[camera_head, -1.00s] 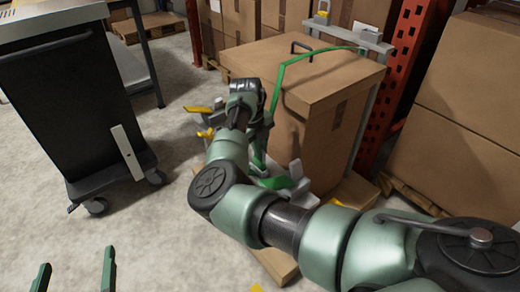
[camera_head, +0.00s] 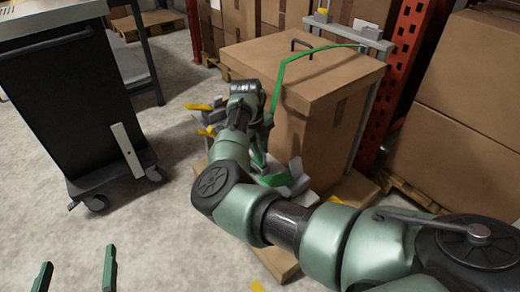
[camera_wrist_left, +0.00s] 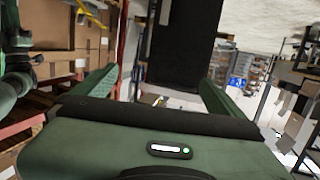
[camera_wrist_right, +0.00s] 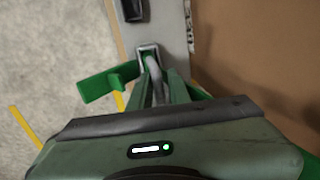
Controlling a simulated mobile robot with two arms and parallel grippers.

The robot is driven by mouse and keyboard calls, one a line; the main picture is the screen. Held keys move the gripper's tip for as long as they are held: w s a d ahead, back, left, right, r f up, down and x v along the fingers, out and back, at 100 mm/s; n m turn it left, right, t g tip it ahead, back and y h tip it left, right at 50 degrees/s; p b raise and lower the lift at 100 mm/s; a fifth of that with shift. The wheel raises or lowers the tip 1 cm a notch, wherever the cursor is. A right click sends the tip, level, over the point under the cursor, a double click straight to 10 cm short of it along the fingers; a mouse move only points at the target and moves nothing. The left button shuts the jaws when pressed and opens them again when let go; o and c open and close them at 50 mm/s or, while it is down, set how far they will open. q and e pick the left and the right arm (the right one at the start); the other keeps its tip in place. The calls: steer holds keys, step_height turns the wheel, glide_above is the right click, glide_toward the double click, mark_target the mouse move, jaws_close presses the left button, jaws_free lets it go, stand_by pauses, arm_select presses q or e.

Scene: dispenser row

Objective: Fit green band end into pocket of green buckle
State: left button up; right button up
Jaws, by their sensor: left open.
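The green band (camera_head: 312,51) runs over the top of the brown carton (camera_head: 340,75) and down its left side behind my right gripper (camera_head: 262,142). In the right wrist view my right gripper (camera_wrist_right: 160,88) is closed around a narrow grey tongue, apparently the band end (camera_wrist_right: 154,70). Its tip is at the mouth of a dark pocket in a grey plate; how deep it sits I cannot tell. A green piece (camera_wrist_right: 108,82), likely the green buckle's lever, sticks out left beside the pocket; it also shows in the head view (camera_head: 275,179). My left gripper (camera_head: 75,270) is open and empty, low at the left.
Yellow pieces (camera_head: 200,107) stick out left of my right wrist. A black cart (camera_head: 80,110) stands at the left, and more cartons (camera_head: 470,90) and a red rack post (camera_head: 408,50) at the right. The floor between cart and carton is free.

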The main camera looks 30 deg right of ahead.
steer(key=shift+o, duration=0.8)
steer(key=shift+r, duration=0.1)
arm_select(q)
steer(key=s+a+f+g+y+p, duration=0.2)
steer(key=s+f+g, duration=0.4)
steer(key=f, duration=0.3)
steer(key=shift+s+a, duration=0.15)
steer(key=shift+a, duration=0.35)
arm_select(e)
step_height(320, 180, up, 8)
steer(key=a, duration=0.1)
steer(key=shift+a+f, duration=0.25)
arm_select(q)
steer(key=shift+f, duration=0.15)
arm_select(e)
steer(key=shift+s+f, duration=0.1)
